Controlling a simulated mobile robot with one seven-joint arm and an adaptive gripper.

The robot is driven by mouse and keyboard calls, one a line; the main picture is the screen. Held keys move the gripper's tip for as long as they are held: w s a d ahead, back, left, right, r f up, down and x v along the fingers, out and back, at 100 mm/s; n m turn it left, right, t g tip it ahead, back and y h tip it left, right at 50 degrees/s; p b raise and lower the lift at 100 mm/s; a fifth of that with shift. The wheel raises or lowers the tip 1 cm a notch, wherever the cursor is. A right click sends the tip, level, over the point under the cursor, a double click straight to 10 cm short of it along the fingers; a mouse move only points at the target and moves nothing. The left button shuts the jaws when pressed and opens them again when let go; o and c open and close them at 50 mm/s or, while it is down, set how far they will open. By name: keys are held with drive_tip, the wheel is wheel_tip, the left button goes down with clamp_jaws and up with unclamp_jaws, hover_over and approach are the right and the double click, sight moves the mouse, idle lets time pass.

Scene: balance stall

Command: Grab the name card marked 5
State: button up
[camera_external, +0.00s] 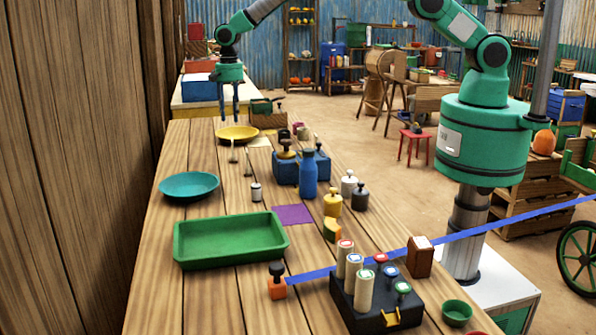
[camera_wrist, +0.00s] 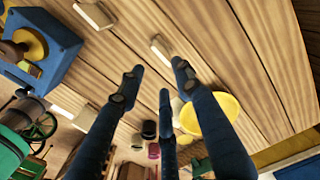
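No number 5 is legible in either view, so I cannot tell which piece is the name card marked 5. My gripper (camera_external: 230,116) hangs pointing down above the far end of the table, near the yellow plate (camera_external: 237,132). Its dark fingers (camera_wrist: 160,80) are spread apart in the wrist view, with nothing visible between them.
A blue scale (camera_external: 300,166) and blue bottle (camera_external: 308,175) stand mid-table. A teal plate (camera_external: 188,185), green tray (camera_external: 228,242) and dark rack with several cylinders (camera_external: 375,310) are nearer. A blue strap (camera_external: 450,236) crosses the near right. A wooden wall (camera_external: 75,160) stands left.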

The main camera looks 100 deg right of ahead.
idle(0.3)
drive_tip(key=shift+f, duration=4.3)
drive_tip(key=shift+f, duration=2.55)
clamp_jaws()
